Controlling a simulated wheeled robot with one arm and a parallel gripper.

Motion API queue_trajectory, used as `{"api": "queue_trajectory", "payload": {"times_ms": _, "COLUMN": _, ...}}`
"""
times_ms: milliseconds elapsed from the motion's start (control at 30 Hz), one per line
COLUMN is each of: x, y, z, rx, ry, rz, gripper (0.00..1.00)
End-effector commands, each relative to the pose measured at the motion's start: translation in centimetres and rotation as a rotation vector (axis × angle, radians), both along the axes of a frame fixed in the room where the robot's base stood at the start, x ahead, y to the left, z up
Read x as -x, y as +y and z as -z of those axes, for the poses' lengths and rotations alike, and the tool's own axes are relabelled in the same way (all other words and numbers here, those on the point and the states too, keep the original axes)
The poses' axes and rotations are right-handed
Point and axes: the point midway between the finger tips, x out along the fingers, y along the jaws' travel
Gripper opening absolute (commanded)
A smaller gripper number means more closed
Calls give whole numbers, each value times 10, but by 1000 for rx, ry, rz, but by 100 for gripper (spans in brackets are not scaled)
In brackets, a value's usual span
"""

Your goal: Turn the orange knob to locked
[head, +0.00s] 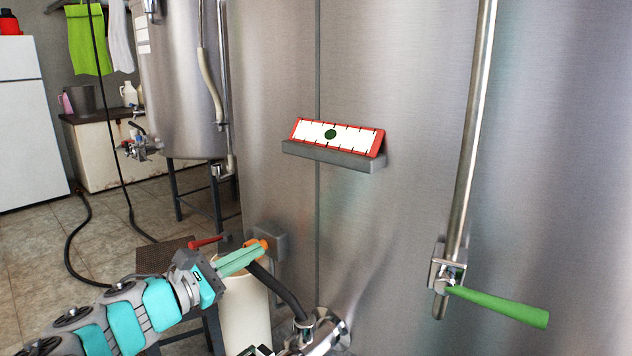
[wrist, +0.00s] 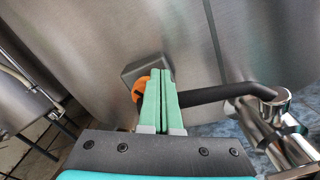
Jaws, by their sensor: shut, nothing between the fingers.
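The orange knob (head: 262,244) sits on a grey box (head: 280,242) low on the big steel tank. In the wrist view the knob (wrist: 138,88) shows just left of my fingertips, partly hidden by them, and the grey box (wrist: 150,69) is behind it. My gripper (head: 255,250) has mint-green fingers and is shut and empty, its tips at the knob. In the wrist view my gripper (wrist: 160,75) is in front of the grey box. I cannot tell whether the fingers touch the knob. The locked mark is not visible.
A white cylinder (head: 243,310) stands below. A green-handled lever (head: 500,306) is at the right. A grey shelf (head: 330,158) with a red-and-white gauge is above.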

Motion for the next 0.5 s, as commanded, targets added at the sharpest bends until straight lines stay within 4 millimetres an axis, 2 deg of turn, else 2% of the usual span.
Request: {"api": "queue_trajectory", "payload": {"times_ms": 500, "x": 37, "y": 32, "z": -1, "rx": 0, "ry": -1, "rz": -2, "gripper": 0}}
